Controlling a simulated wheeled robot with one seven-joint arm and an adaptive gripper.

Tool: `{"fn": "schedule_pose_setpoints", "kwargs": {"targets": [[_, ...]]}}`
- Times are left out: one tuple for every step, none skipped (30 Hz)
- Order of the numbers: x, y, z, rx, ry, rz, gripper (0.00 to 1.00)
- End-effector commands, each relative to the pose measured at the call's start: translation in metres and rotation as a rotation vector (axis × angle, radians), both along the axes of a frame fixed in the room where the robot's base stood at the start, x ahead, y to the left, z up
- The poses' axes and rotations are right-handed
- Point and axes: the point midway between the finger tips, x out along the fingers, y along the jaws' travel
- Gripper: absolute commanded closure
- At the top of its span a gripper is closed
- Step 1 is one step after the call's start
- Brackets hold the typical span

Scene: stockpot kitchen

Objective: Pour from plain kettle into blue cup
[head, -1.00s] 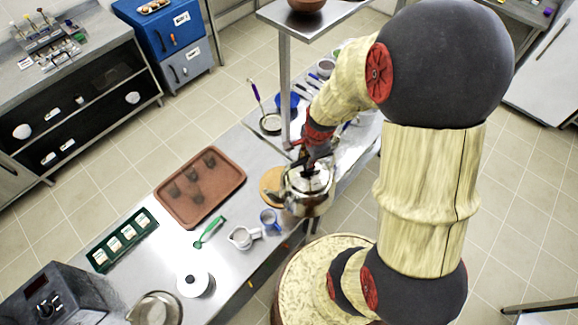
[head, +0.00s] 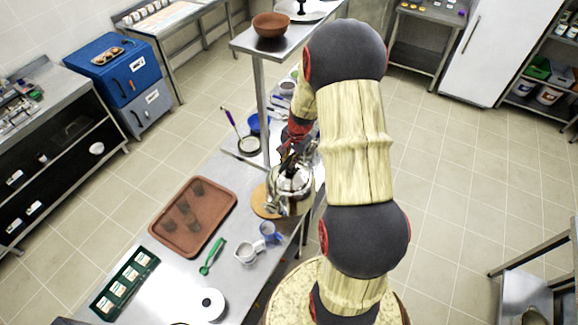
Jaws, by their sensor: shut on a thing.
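The plain kettle (head: 291,187) is a shiny metal pot with a dark handle, in the middle of the head view. My gripper (head: 290,168) is shut on its handle from above. The kettle is at or a little above the round wooden board (head: 263,203); I cannot tell whether it touches. Its spout points left and toward the front of the counter. The blue cup (head: 269,232) stands upright on the counter just in front of the kettle, apart from it. The inside of the cup is too small to make out.
A white jug (head: 246,252) stands close to the blue cup. A green-handled tool (head: 212,257), a brown tray (head: 157,222) with several dark cups and a white roll-like object (head: 208,304) lie farther left and forward. A shelf post (head: 263,110) rises behind the kettle.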

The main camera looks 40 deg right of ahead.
Motion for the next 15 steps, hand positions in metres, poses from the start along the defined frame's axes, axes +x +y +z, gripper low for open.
{"fn": "schedule_pose_setpoints", "kwargs": {"targets": [[0.0027,-0.0022,0.0033,-0.004,-0.006,0.013,1.00],[0.0029,-0.0022,0.0033,-0.004,-0.006,0.021,1.00],[0.0028,-0.0020,0.0033,-0.004,-0.006,0.031,1.00],[0.0028,-0.0019,0.0033,-0.004,-0.006,0.039,1.00],[0.0028,-0.0017,0.0032,-0.005,-0.006,0.044,1.00],[0.0026,-0.0013,0.0028,-0.006,-0.006,0.048,1.00],[0.0025,-0.0009,0.0025,-0.009,-0.006,0.051,1.00],[0.0025,-0.0006,0.0020,-0.012,-0.007,0.053,1.00],[0.0023,0.0001,0.0013,-0.018,-0.008,0.055,1.00],[0.0021,0.0009,0.0004,-0.022,-0.009,0.056,1.00],[0.0019,0.0018,-0.0004,-0.028,-0.009,0.056,1.00],[0.0017,0.0031,-0.0017,-0.037,-0.012,0.056,1.00],[0.0014,0.0042,-0.0027,-0.042,-0.014,0.056,1.00],[0.0013,0.0052,-0.0038,-0.050,-0.015,0.055,1.00],[0.0010,0.0064,-0.0052,-0.061,-0.019,0.057,1.00]]}}
